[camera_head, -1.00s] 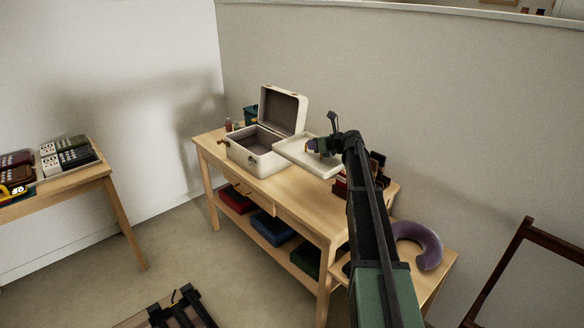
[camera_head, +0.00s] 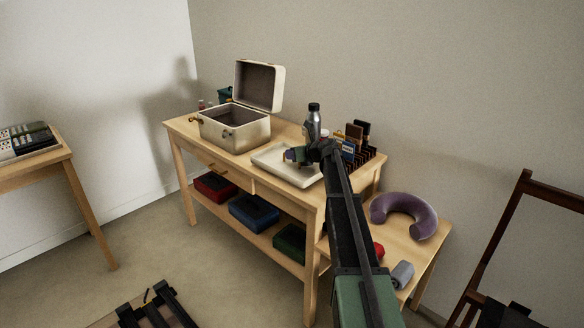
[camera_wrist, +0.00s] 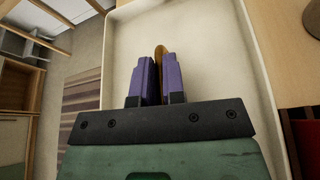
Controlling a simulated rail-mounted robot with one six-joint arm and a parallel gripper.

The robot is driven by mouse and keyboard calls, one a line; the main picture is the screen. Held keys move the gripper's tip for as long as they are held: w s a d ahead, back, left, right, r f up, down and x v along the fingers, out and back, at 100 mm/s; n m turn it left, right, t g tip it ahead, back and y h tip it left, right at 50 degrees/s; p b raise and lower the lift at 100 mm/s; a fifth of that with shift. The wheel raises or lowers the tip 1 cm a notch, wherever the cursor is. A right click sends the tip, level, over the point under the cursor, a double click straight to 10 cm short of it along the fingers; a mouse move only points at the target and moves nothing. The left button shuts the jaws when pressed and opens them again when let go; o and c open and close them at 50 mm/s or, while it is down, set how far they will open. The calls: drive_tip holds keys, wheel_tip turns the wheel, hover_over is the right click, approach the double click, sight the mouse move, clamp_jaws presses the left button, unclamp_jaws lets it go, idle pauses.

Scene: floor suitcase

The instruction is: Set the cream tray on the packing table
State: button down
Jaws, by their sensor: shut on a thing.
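The cream tray (camera_head: 267,158) is at the front right of the packing table (camera_head: 178,126), right of the open suitcase. It looks level and at or very close to the tabletop; I cannot tell whether it touches. My gripper (camera_head: 292,155) is over the tray's middle. In the wrist view, my gripper's purple fingers (camera_wrist: 157,80) are shut on a tan handle (camera_wrist: 161,54) in the middle of the tray (camera_wrist: 215,55). The fingers partly hide the handle.
The open cream suitcase (camera_head: 235,130) stands on the table at the left. A dark bottle (camera_head: 313,122) and a slotted rack (camera_head: 360,150) stand behind the tray. A purple neck pillow (camera_head: 405,213) lies on a lower side table. Colored boxes (camera_head: 253,210) fill the shelf below.

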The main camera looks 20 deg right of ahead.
wheel_tip(320, 180, down, 2)
drive_tip(key=shift+f, duration=0.1)
drive_tip(key=shift+r, duration=0.3)
drive_tip(key=shift+f, duration=0.2)
drive_tip(key=c, duration=1.2)
unclamp_jaws()
drive_tip(key=shift+r, duration=0.3)
drive_tip(key=p+v, duration=0.4)
drive_tip(key=v, duration=0.7)
drive_tip(key=shift+r, duration=0.15)
drive_tip(key=shift+s+d+p, duration=0.2)
drive_tip(key=shift+s+p, duration=0.15)
drive_tip(key=shift+s, duration=0.1)
